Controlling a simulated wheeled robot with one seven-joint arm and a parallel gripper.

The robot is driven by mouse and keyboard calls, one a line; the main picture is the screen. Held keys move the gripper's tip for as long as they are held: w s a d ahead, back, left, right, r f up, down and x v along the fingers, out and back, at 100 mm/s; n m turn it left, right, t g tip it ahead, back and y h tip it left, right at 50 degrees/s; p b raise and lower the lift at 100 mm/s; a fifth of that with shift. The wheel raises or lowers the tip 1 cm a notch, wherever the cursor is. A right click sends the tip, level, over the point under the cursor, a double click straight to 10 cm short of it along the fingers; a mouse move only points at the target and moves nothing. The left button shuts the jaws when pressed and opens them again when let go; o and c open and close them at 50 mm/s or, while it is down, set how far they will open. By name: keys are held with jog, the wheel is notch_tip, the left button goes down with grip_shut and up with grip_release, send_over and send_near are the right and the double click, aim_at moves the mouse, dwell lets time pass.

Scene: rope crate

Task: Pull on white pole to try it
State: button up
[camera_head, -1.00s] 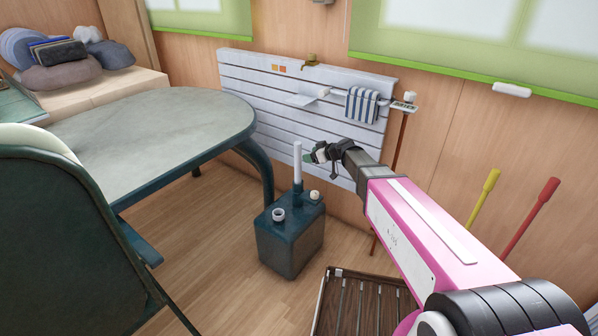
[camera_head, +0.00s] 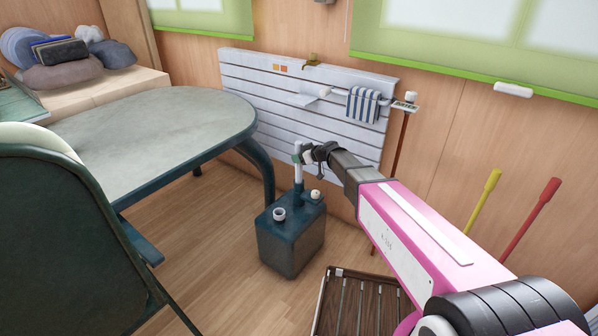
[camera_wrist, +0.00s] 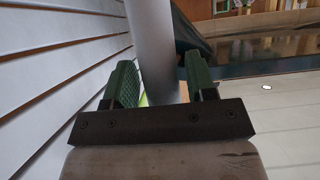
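The white pole (camera_head: 298,173) stands upright out of a dark teal box (camera_head: 290,243) on the floor. My gripper (camera_head: 298,154) is at the upper part of the pole, reaching in from the right. In the wrist view, the pole (camera_wrist: 153,40) runs between the two green fingers of my gripper (camera_wrist: 160,78). The fingers are apart, one on each side of the pole. A narrow gap shows by the right finger; whether the left finger touches the pole is unclear. The pole's lower part is hidden behind the gripper body in the wrist view.
A grey-green table (camera_head: 160,135) and a dark chair (camera_head: 65,235) stand to the left. A slatted white wall panel (camera_head: 265,95) is behind the pole, with a striped cloth (camera_head: 363,104) hanging on it. A slatted crate (camera_head: 360,305) lies on the floor at the front.

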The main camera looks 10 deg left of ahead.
grip_shut()
jog(key=shift+r, duration=0.1)
dwell(0.5)
